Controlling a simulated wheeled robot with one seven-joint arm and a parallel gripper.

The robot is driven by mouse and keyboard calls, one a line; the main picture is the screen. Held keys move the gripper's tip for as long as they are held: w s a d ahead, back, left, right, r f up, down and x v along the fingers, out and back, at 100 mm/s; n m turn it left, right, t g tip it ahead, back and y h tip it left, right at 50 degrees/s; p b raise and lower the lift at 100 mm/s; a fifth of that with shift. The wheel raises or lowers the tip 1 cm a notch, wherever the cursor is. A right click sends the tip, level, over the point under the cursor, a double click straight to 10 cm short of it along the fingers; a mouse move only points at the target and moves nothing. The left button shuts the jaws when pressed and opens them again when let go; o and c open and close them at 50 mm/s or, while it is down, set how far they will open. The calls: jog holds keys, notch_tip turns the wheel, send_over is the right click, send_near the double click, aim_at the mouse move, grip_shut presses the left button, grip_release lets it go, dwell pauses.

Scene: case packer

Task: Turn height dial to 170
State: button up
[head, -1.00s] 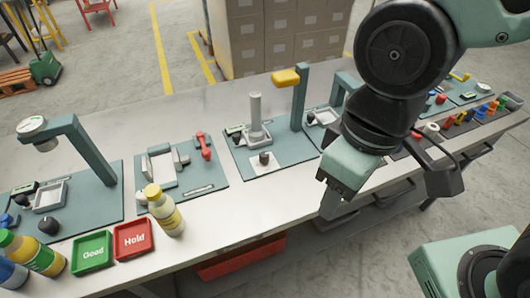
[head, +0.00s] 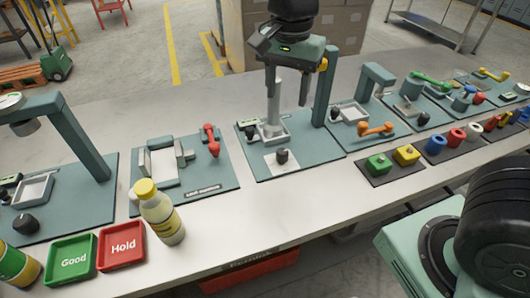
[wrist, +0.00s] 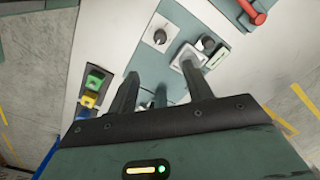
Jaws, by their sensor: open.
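A dark round dial (head: 282,156) sits on a white plate at the front of the middle teal station (head: 310,150). It also shows in the wrist view (wrist: 160,37), beyond my fingertips. I cannot read any number or pointer on it. A second dark knob (head: 25,223) is on the far left station. My gripper (head: 288,102) points down over the back part of the middle station, behind and above the dial. In the wrist view its two fingers (wrist: 161,90) are spread with nothing held between them.
A light post with a square tray (head: 262,132) stands behind the dial, close to my fingers. A teal column (head: 325,85) rises just right of my gripper. A yellow-capped bottle (head: 160,212) and the Good (head: 72,258) and Hold (head: 122,244) trays stand at front left.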

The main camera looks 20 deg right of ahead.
aim_at(282, 151)
notch_tip(282, 151, down, 17)
jog(key=shift+f, duration=0.1)
dwell(0.4)
jog(key=c, duration=1)
